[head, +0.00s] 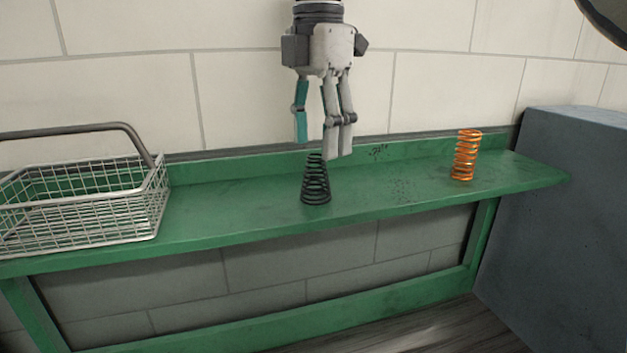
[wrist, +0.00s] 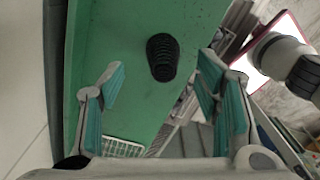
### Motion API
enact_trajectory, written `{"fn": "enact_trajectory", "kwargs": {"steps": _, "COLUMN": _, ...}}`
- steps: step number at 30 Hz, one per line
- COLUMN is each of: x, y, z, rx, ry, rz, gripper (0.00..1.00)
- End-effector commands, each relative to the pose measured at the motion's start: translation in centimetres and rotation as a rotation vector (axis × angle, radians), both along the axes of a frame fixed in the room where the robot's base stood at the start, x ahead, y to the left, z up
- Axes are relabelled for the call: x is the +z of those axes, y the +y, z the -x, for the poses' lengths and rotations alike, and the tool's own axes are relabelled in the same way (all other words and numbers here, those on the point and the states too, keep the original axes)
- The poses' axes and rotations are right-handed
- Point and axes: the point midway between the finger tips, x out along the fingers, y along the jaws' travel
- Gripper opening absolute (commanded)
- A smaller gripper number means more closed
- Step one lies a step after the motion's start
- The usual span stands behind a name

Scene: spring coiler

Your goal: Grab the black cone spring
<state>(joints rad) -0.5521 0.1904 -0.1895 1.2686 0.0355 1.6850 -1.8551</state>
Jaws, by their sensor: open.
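The black cone spring (head: 316,184) stands upright on the green bench, narrow end up, near the middle of the head view. In the wrist view the black cone spring (wrist: 162,57) shows beyond the fingertips, between their lines and a little above the picture's middle. My gripper (head: 323,148) points down just above the spring, with its fingers apart and empty. In the wrist view my gripper (wrist: 163,78) shows its teal finger pads spread wide. I see no contact between fingers and spring.
An orange spring (head: 466,155) stands on the bench (head: 240,213) to the right. A wire basket (head: 85,222) with a raised handle sits at the left. A tiled wall (head: 130,85) rises behind, and a grey block (head: 560,220) stands at the right end. The bench around the black spring is clear.

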Motion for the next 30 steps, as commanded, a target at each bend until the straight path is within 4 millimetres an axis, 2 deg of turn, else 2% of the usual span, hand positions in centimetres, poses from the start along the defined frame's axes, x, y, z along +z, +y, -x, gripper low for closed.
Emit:
{"fn": "enact_trajectory", "kwargs": {"steps": 7, "x": -2.8, "y": 0.3, "z": 1.0, "rx": 0.001, "ry": 0.004, "rz": 0.001, "gripper": 0.58}}
{"fn": "enact_trajectory", "kwargs": {"steps": 12, "x": -4.6, "y": 0.3, "z": 0.8, "rx": 0.001, "ry": 0.002, "rz": 0.0, "gripper": 0.58}}
{"fn": "enact_trajectory", "kwargs": {"steps": 20, "x": -5.0, "y": 0.3, "z": 0.7, "rx": 0.0, "ry": 0.0, "rz": 0.0, "gripper": 0.58}}
{"fn": "enact_trajectory", "kwargs": {"steps": 23, "x": -5.0, "y": 0.3, "z": 0.6, "rx": 0.0, "ry": 0.0, "rz": 0.0, "gripper": 0.4}}
{"fn": "enact_trajectory", "kwargs": {"steps": 28, "x": -5.0, "y": 0.3, "z": 0.7, "rx": 0.0, "ry": 0.0, "rz": 0.0, "gripper": 0.01}}
{"fn": "enact_trajectory", "kwargs": {"steps": 30, "x": -4.9, "y": 0.3, "z": 0.7, "rx": 0.0, "ry": 0.0, "rz": 0.0, "gripper": 0.0}}
